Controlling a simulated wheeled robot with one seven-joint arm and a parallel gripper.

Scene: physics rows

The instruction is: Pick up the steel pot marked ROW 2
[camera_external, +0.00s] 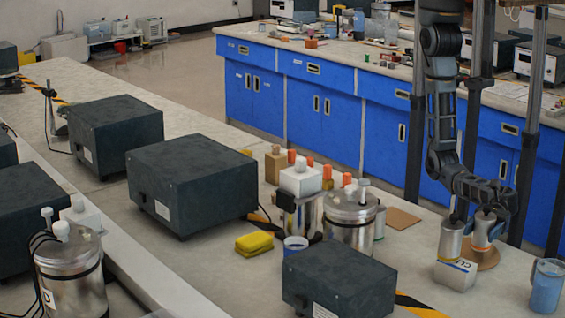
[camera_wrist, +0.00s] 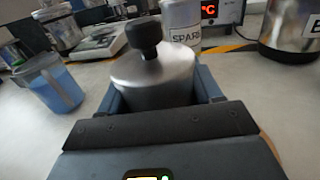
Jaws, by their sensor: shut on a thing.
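My gripper (camera_external: 490,213) is shut on a small steel pot (camera_external: 481,233) at the right of the bench in the external view. In the wrist view the gripper's fingers (camera_wrist: 160,90) sit on both sides of this steel pot (camera_wrist: 155,75), which has a black knob on its lid. No ROW 2 marking shows on its visible side. It is upright, over a round brown mat (camera_external: 488,260); I cannot tell whether it touches the mat. A second steel pot (camera_external: 452,238) stands close beside it. A pot marked SPARE (camera_wrist: 182,22) shows beyond the held one in the wrist view.
A blue-filled beaker (camera_external: 546,286) stands at the right front, and left in the wrist view (camera_wrist: 48,80). A pale labelled box (camera_external: 455,275) is in front of the pots. A large steel canister (camera_external: 350,222) and dark boxes (camera_external: 338,278) crowd the left.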

